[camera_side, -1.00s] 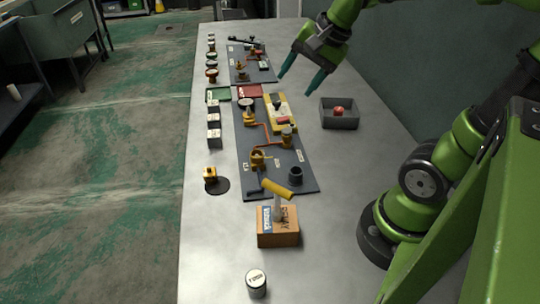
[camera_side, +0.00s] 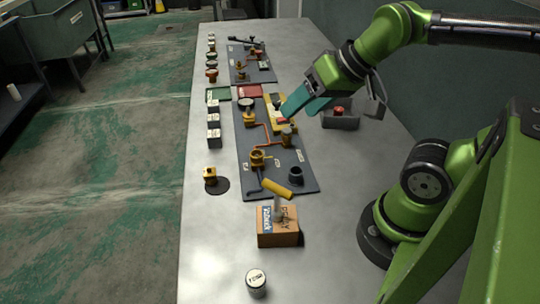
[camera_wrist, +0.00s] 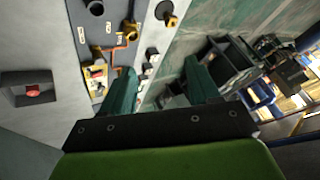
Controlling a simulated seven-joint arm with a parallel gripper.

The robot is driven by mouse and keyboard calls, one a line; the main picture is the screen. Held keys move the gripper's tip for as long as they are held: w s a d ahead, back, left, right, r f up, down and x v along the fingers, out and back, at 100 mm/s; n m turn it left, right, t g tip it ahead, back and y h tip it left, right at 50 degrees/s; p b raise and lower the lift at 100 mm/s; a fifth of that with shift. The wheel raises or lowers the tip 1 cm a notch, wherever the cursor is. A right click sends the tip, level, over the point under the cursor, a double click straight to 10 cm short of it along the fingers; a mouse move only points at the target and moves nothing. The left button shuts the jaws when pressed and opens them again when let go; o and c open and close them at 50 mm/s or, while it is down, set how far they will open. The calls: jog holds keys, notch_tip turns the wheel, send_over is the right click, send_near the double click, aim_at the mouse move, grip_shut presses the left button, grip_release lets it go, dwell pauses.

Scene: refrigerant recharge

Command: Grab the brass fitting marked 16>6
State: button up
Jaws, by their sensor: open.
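My gripper (camera_side: 301,112) is open and empty, above the right edge of the near dark board (camera_side: 277,178); its fingers also show in the wrist view (camera_wrist: 160,88). Several brass pieces are in view. One brass block (camera_side: 210,174) is beside a black disc, left of the board. A brass fitting (camera_side: 257,159) is on the board's middle, another brass piece (camera_side: 287,138) is to its right, and a brass piece with a gauge (camera_side: 249,118) is farther back. No marking 16>6 is legible, so I cannot tell which piece bears it. My fingers are apart from these pieces.
A grey bin (camera_side: 340,122) with a red-topped piece (camera_wrist: 33,91) is right of the board. A cardboard box (camera_side: 278,236) with a yellow-handled tool stands in front. A white-topped can (camera_side: 256,283) is nearest. Several small containers line the left edge.

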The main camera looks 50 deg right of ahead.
jog(key=shift+o, duration=0.5)
jog(key=shift+f, duration=0.1)
jog(key=n+g+h, duration=0.2)
jog(key=n+g, duration=0.5)
jog(key=n, duration=0.7)
send_over(210, 168)
notch_tip(210, 168, down, 7)
notch_tip(210, 168, down, 17)
jog(key=shift+r, duration=0.2)
